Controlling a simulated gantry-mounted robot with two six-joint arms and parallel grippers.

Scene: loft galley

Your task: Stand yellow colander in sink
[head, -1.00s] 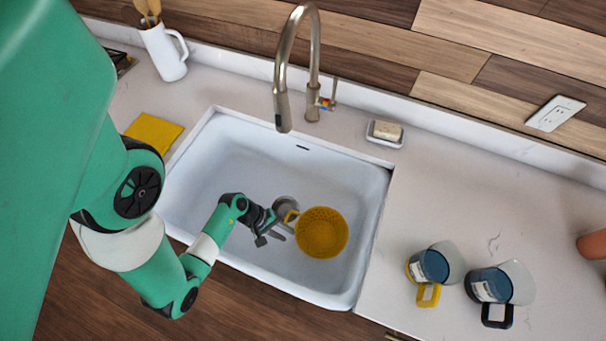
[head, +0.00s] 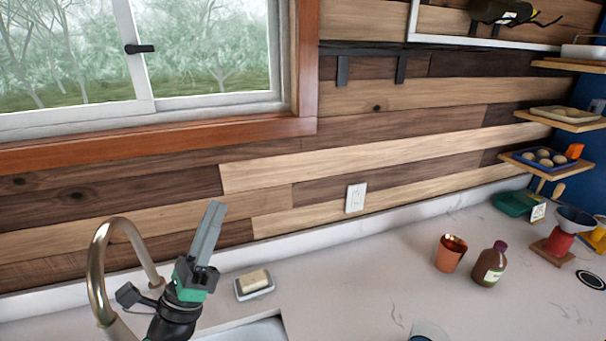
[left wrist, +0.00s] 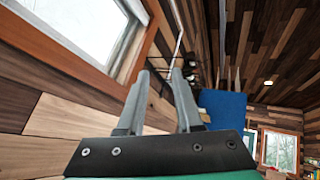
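The yellow colander is in neither view now. Only a back corner of the white sink (head: 252,331) shows, at the bottom edge of the head view. My left gripper (head: 213,210) is raised above the back of the counter, right of the faucet, with its fingers pointing up. In the left wrist view its two fingers (left wrist: 160,76) stand apart with nothing between them. My right gripper is in neither view.
The curved faucet (head: 101,265) stands close left of my left gripper. A soap dish (head: 256,294) sits behind the sink. A copper cup (head: 450,253) and a brown bottle (head: 489,265) stand farther right. The counter between is mostly clear.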

